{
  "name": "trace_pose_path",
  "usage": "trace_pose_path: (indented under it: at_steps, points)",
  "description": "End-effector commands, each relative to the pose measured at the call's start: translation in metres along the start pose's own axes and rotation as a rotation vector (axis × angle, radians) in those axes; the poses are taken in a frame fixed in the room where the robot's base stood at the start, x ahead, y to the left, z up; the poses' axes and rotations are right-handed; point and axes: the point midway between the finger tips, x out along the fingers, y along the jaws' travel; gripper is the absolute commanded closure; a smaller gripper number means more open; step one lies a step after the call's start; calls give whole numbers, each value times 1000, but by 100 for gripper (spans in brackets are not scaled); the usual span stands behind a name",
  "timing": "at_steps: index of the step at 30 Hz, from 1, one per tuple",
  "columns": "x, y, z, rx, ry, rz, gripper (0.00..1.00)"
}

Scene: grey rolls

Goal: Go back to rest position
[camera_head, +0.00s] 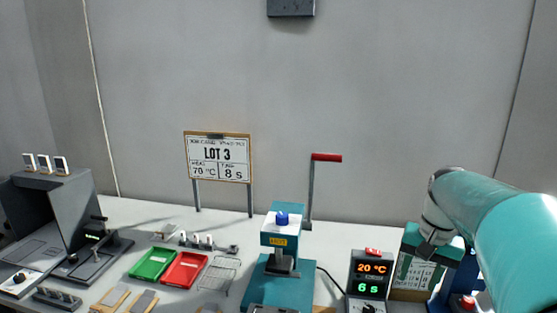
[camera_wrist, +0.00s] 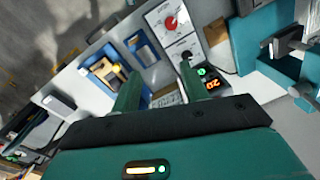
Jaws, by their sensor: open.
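My gripper (camera_wrist: 160,70) shows in the wrist view as two green fingers spread apart, with nothing held between them. Beyond the fingertips lie the bench top and the controller box (camera_wrist: 172,22) with its red knob. In the head view my teal arm reaches in from the right edge over the right end of the bench. The controller (camera_head: 371,279) stands left of my arm and reads 20 °C and 6 s.
A teal press (camera_head: 281,240) with a blue knob stands mid-bench, with a red-handled lever (camera_head: 326,158) behind it. A LOT 3 sign (camera_head: 219,160) reads 70 °C, 8 s. Green (camera_head: 153,263) and red (camera_head: 185,269) trays lie left. A blue tray (camera_wrist: 143,50) is near my fingers.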

Motion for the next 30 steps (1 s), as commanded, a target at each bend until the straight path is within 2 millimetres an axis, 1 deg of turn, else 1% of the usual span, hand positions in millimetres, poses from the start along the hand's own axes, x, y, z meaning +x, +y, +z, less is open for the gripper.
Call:
trace_pose_path:
  at_steps: [1, 3, 8, 9, 15, 18, 21, 23, 26, 30]
  points:
    - [-6, -12, 18, -45, 34, -3, 55]
    - [-9, -26, 41, -105, 78, -6, 55]
    - [-11, -50, 94, -244, 180, -18, 55]
    - [-11, -55, 107, -279, 206, -22, 55]
    - [1, -70, 170, -450, 335, -44, 55]
    - [10, -72, 196, -524, 392, -56, 55]
    - [17, -73, 212, -575, 432, -65, 55]
    - [21, -73, 218, -593, 447, -68, 55]
    - [23, -73, 221, -606, 457, -70, 55]
    - [23, -73, 221, -606, 457, -70, 55]
